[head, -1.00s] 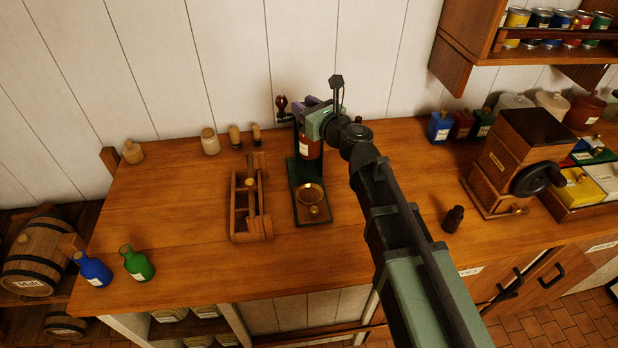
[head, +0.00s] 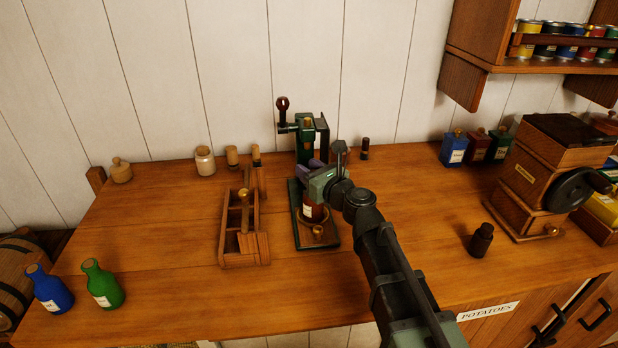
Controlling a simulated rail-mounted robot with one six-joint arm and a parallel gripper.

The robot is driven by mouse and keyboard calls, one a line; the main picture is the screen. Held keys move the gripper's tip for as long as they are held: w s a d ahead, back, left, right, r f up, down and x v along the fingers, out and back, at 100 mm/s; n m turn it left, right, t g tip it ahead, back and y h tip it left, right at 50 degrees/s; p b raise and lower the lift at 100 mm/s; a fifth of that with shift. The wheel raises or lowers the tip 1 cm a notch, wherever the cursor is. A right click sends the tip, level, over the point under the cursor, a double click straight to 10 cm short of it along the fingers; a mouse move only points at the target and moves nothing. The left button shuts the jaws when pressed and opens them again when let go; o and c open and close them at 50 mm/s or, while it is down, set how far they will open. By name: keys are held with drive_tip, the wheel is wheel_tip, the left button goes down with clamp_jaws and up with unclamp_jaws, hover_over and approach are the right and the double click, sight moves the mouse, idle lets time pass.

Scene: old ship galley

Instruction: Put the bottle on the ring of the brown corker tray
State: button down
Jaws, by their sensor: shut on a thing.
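A brown bottle (head: 314,212) with a white label hangs upright in my gripper (head: 318,184), which is shut on it. The bottle is over the tray (head: 329,243) of the corker, which looks dark green here, not brown. The brass ring (head: 303,239) on this tray is mostly hidden behind the bottle, with part of its rim showing around the bottle's base. I cannot tell whether the bottle touches the ring or is slightly above it. A small brass knob (head: 318,231) is at the tray's front. The corker's green post (head: 304,142) stands behind my gripper.
A wooden rack (head: 239,259) stands left of the corker. Blue (head: 50,290) and green (head: 103,286) bottles stand at the front left. A small dark bottle (head: 481,240) and a wooden grinder (head: 537,170) are at right. The counter's left middle is clear.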

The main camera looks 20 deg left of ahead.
drive_tip(key=shift+f, duration=0.15)
drive_tip(key=c, duration=0.8)
unclamp_jaws()
drive_tip(key=shift+r, duration=0.25)
drive_tip(key=v, duration=1.2)
